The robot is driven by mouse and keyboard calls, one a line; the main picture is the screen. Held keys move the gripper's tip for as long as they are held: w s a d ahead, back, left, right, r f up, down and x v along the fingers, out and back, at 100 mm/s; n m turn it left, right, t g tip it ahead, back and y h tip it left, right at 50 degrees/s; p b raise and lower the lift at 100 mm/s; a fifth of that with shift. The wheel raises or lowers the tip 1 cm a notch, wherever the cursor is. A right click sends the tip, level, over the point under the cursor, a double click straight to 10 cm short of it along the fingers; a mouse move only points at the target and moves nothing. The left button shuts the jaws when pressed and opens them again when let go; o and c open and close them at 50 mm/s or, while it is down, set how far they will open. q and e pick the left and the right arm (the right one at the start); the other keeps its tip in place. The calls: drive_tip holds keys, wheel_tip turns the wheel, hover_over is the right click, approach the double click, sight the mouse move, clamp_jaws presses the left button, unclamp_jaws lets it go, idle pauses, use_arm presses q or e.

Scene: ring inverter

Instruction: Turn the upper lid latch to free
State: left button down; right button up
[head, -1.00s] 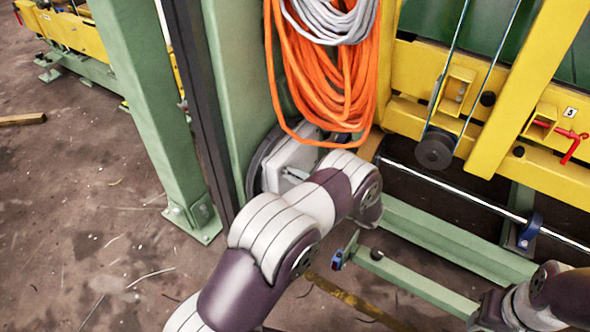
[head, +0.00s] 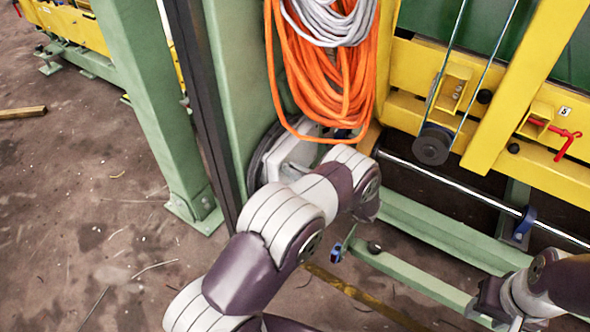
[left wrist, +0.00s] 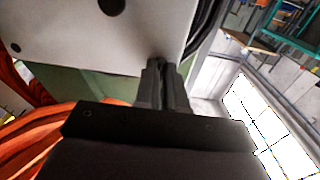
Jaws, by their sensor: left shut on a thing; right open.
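A pale box (head: 285,155) sits against the green post, partly behind the hanging cables and my left arm. The left wrist view shows a pale panel with dark round spots, likely this box's lid (left wrist: 100,35). My left gripper (left wrist: 162,75) is at the panel's lower edge with its fingers close together. It is shut on a small part, taken to be the upper lid latch, which the fingers hide. In the head view my own arm hides the left gripper. My right gripper (head: 485,305) is low at the right, open and away from the box.
Orange cable (head: 330,80) and grey cable (head: 335,25) hang just above the box. A green post (head: 165,110) stands left. A yellow frame (head: 520,90) with a dark pulley (head: 431,146) and a red lever (head: 566,140) is at right. Open floor (head: 80,200) lies at left.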

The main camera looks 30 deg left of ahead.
idle(0.4)
use_arm(q)
drive_tip(key=c, duration=1.2)
unclamp_jaws()
drive_tip(key=d, duration=0.4)
drive_tip(key=d+p, duration=0.1)
drive_tip(key=d, duration=0.3)
drive_tip(key=s+d, duration=0.1)
drive_tip(key=d, duration=0.3)
drive_tip(key=shift+d, duration=0.35)
